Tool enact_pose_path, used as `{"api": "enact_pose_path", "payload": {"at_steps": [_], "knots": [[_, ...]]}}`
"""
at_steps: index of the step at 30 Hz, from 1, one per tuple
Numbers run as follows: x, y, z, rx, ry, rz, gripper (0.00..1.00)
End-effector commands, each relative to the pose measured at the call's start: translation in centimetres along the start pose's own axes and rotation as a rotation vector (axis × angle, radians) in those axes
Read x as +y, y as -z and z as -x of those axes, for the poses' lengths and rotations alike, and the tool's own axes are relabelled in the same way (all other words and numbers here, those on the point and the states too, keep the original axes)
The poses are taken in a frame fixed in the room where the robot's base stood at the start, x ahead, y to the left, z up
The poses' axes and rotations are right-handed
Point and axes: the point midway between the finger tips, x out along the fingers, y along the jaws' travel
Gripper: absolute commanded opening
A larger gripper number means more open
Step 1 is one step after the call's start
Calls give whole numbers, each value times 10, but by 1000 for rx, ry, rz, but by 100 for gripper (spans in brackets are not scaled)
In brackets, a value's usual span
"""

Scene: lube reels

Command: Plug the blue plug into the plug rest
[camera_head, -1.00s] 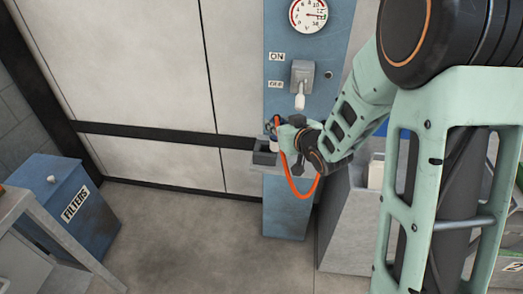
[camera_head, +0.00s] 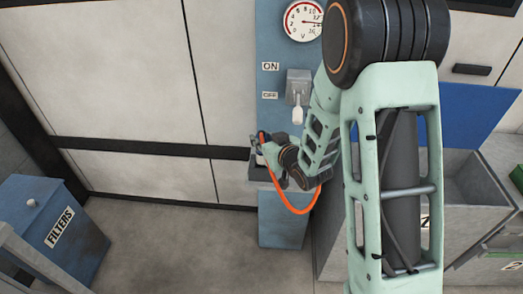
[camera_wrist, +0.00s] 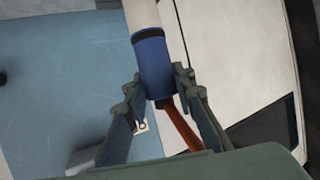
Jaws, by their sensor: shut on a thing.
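The blue plug (camera_wrist: 155,66) fills the top middle of the wrist view, with a pale cylindrical end above it and an orange cable (camera_wrist: 180,128) below. My gripper (camera_wrist: 158,84) is shut on the plug, one finger on each side. In the head view my gripper (camera_head: 266,154) is at the small grey box-like holder on the blue panel, which looks like the plug rest (camera_head: 256,173). The gripper overlaps the holder there and hides most of the plug. I cannot tell whether plug and holder touch. The orange cable hangs in a loop below my gripper.
The blue panel (camera_head: 270,125) carries a gauge (camera_head: 303,20) and a white-handled switch (camera_head: 298,95) above the holder. A grey bin (camera_head: 475,190) stands to the right. A blue FILTERS box (camera_head: 50,225) stands at the left. The floor between is clear.

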Motion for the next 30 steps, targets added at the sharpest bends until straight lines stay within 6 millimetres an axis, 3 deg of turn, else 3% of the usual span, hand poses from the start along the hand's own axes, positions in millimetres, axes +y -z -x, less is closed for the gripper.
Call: {"api": "enact_pose_path", "payload": {"at_steps": [13,27,28,30], "knots": [[0,-38,-16,1,0,1,0],[0,-44,-19,4,0,1,0],[0,-44,-18,1,0,1,25],[0,-43,-18,1,0,1,32]]}}
